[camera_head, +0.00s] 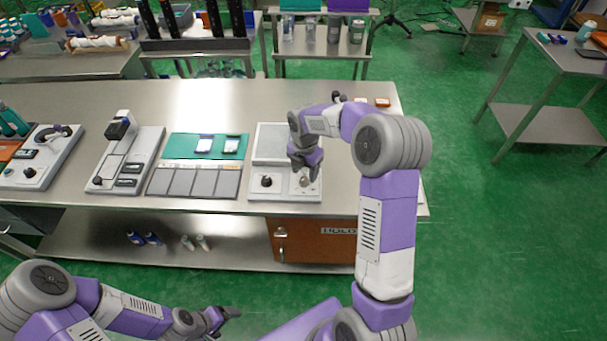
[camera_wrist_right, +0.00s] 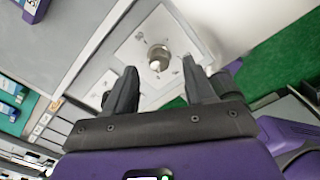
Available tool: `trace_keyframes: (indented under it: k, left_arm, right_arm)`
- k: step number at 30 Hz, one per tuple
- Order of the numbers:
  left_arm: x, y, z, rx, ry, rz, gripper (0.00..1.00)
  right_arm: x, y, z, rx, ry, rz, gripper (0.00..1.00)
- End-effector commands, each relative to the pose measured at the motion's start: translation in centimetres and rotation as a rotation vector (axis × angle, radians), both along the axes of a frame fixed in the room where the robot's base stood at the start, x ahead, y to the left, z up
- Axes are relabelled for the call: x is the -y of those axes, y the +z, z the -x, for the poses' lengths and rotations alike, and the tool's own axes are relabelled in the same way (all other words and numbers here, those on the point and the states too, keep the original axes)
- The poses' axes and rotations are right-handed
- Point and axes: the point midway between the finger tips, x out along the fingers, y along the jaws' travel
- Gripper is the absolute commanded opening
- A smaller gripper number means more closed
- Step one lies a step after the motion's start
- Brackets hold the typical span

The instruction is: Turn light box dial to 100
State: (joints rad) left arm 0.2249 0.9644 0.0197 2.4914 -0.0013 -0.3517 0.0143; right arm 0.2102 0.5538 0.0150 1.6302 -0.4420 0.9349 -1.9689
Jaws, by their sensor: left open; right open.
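The light box (camera_head: 272,146) is a pale unit with a grey panel on the metal bench, in the middle of the head view. A black knob (camera_head: 267,181) is on its front left. A metallic dial (camera_head: 304,181) on a light plate is at its front right. The same dial (camera_wrist_right: 159,58) shows in the right wrist view, with small marks around it. My right gripper (camera_wrist_right: 158,84) is open and empty, with its fingertips just short of the dial and on either side of it. My left gripper (camera_head: 228,316) is open and empty, low in front of the bench.
Left of the light box lies a board with a green strip (camera_head: 180,146) and grey panels. Further left stand a white device (camera_head: 125,160) and another unit with a knob (camera_head: 38,160). An orange-brown box (camera_head: 310,245) marked HOLD is under the bench. Small orange items (camera_head: 382,102) lie behind my right arm.

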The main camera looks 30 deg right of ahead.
Motion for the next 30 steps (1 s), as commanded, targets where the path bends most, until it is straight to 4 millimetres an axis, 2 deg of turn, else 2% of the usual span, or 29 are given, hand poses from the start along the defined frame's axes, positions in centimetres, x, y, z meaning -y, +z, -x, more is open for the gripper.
trace_keyframes:
  k: [1, 6, 16, 26, 30]
  left_arm:
    - [0.0, -0.2, 0.0, 0.0, 0.0, 0.0, 0.8]
    - [0.0, -0.4, 0.0, 0.001, 0.0, 0.0, 0.8]
    - [0.0, -0.4, 0.0, 0.001, 0.0, 0.0, 0.8]
    - [0.0, -0.4, 0.0, 0.001, 0.0, 0.0, 0.8]
    - [0.0, -0.4, 0.0, 0.001, 0.0, 0.0, 0.8]
  right_arm:
    - [0.0, -0.9, 0.1, -0.004, 0.0, 0.0, 0.54]
    - [0.0, -2.4, 0.0, -0.001, -0.001, 0.0, 0.54]
    - [0.0, -2.7, 0.0, 0.0, -0.001, 0.0, 0.53]
    - [0.0, -2.7, 0.0, 0.0, -0.001, 0.0, 0.02]
    - [0.0, -2.6, 0.0, 0.0, -0.004, 0.0, 0.0]
